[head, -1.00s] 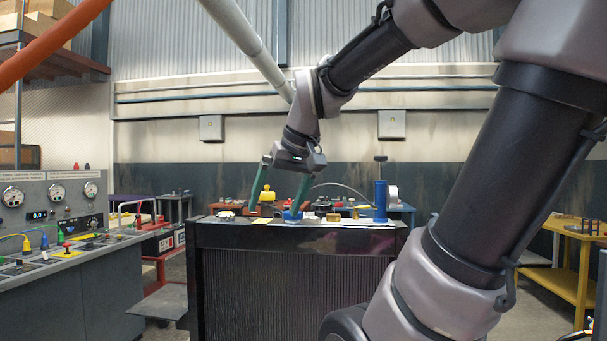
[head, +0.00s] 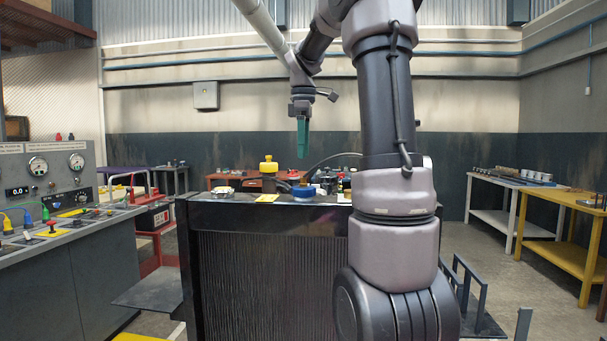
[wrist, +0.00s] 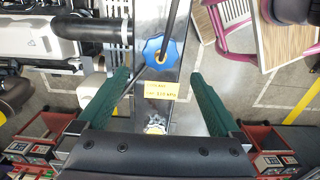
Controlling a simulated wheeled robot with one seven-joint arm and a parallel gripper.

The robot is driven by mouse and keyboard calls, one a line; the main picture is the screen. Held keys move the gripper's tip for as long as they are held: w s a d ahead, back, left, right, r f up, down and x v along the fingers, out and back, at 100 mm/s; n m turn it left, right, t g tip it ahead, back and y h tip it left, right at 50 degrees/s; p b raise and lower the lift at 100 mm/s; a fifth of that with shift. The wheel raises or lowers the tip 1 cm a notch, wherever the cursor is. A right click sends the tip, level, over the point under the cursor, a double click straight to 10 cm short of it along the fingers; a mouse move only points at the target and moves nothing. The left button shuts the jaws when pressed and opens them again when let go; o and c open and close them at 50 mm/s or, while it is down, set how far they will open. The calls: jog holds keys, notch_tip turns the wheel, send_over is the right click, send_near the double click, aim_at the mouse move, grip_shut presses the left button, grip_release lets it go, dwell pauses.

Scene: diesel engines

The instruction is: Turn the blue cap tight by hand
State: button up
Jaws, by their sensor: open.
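The blue cap (head: 304,191) sits on the top of the black radiator (head: 290,215), near its middle. In the wrist view the lobed blue cap (wrist: 152,47) shows from above, with a yellowish centre; a dark rod or hose crosses close to it. My gripper (head: 303,150) is above the cap and apart from it, pointing down, with its green fingers seen nearly edge-on. In the wrist view my gripper (wrist: 159,75) is open and empty, fingers spread wide, the cap between and a little beyond the tips. How tightly the cap is seated cannot be told.
A yellow-topped part (head: 268,166) stands left of the cap. A yellow label (wrist: 160,90) and a small metal fitting (wrist: 155,125) lie along the radiator top. A control panel (head: 50,185) is at the left; a yellow bench (head: 565,250) at the right.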

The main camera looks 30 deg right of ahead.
aim_at(304, 179)
jog(key=shift+f, duration=4.35)
jog(key=shift+f, duration=0.1)
grip_shut()
